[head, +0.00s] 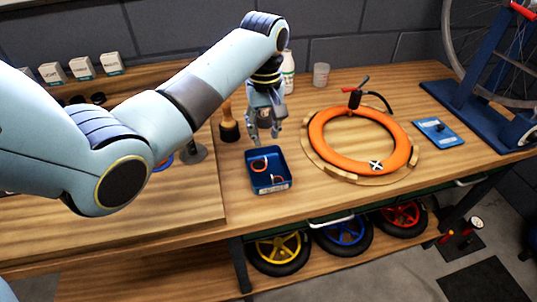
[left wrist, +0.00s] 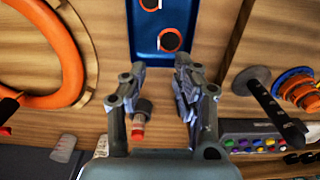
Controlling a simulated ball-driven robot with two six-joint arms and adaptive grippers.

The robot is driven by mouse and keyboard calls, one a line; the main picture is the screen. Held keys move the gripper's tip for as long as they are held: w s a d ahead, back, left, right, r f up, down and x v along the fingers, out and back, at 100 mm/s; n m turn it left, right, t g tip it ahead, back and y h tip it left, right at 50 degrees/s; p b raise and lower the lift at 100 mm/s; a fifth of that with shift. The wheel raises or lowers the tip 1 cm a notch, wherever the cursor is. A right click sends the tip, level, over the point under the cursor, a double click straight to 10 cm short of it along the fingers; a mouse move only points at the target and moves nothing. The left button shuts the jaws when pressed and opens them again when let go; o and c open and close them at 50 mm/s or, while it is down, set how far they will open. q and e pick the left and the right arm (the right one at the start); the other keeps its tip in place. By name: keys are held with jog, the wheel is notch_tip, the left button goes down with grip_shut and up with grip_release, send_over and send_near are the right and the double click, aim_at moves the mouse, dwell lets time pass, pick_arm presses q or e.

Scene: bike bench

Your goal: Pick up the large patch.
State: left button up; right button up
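A blue tray (head: 286,186) sits on the wooden bench and holds two dark round patches with orange rims. The larger-looking patch (head: 259,165) is at the tray's back left; the smaller one (head: 277,180) is nearer the front. In the left wrist view the larger patch (left wrist: 170,40) lies flat in the tray (left wrist: 145,47), just beyond the fingertips; the other patch (left wrist: 150,4) is cut by the top edge. My left gripper (head: 265,140) points down above the bench, just behind the tray. Its fingers (left wrist: 160,65) are apart with nothing held. My right gripper is out of view.
An orange ring (head: 318,133) rests on a wooden ring right of the tray. A wooden-handled tool (head: 229,127) and a grey stand (head: 193,152) are to the left. A white bottle (head: 288,77) and cup (head: 321,74) stand behind.

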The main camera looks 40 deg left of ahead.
aim_at(265, 166)
pick_arm(q)
jog(key=f, duration=0.3)
jog(key=shift+s+f, duration=0.2)
jog(key=shift+f, duration=0.4)
jog(key=f, duration=0.4)
jog(key=shift+w+f, duration=0.25)
jog(key=shift+w, duration=0.05)
jog(key=shift+f, duration=0.2)
jog(key=shift+c, duration=0.7)
jog(key=c, duration=0.4)
grip_shut()
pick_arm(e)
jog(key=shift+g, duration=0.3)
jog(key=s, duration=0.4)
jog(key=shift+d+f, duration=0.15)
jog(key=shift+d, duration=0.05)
